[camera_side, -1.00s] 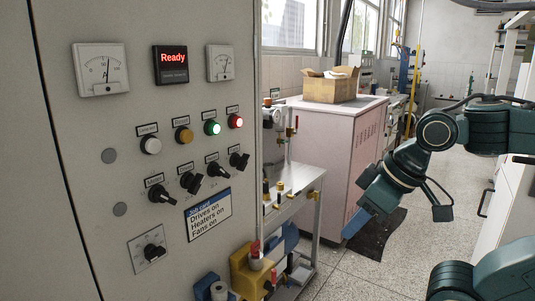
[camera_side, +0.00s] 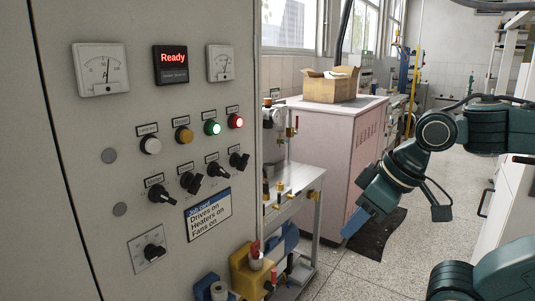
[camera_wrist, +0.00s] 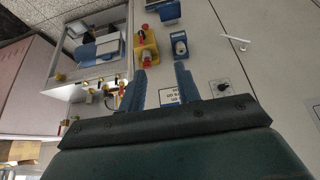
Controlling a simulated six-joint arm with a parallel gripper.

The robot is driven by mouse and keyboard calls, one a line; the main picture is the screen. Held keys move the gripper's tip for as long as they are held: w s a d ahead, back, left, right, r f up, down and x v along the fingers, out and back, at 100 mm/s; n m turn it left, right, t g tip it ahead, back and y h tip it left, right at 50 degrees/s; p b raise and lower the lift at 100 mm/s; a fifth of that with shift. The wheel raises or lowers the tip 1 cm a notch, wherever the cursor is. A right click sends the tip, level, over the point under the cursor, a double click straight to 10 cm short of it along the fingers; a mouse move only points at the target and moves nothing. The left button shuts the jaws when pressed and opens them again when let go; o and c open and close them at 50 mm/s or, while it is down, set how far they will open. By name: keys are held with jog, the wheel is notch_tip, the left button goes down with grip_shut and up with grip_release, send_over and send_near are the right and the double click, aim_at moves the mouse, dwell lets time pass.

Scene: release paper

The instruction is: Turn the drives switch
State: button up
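In the side view, a grey cabinet panel carries a row of black rotary switches: the leftmost (camera_side: 161,193), the second (camera_side: 190,182), the third (camera_side: 217,170) and the rightmost (camera_side: 239,160). Their labels are too small to read, so I cannot tell which is the drives switch. A job card (camera_side: 209,214) below reads "Drives on, Heaters on, Fans on". My gripper (camera_side: 357,222) hangs to the right, well away from the panel. In the wrist view, the two blue fingers of my gripper (camera_wrist: 160,70) are apart with nothing between them; part of the card (camera_wrist: 170,97) shows behind them.
A larger knob on a square plate (camera_side: 152,251) sits low on the panel. Above are lamps, meters and a "Ready" display (camera_side: 171,64).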

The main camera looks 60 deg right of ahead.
jog(key=w+a+r+m+t+y, duration=0.1)
jog(key=w+a+m+t+y, duration=0.2)
jog(key=w, duration=0.8)
jog(key=m+t+y, duration=0.1)
jog(key=m+t, duration=0.2)
jog(key=t, duration=0.3)
send_near(200, 184)
jog(key=v, duration=0.5)
jog(key=shift+w+d+r, duration=0.15)
jog(key=shift+w, duration=0.15)
jog(key=shift+w, duration=0.15)
jog(key=shift+x, duration=6.8)
grip_shut()
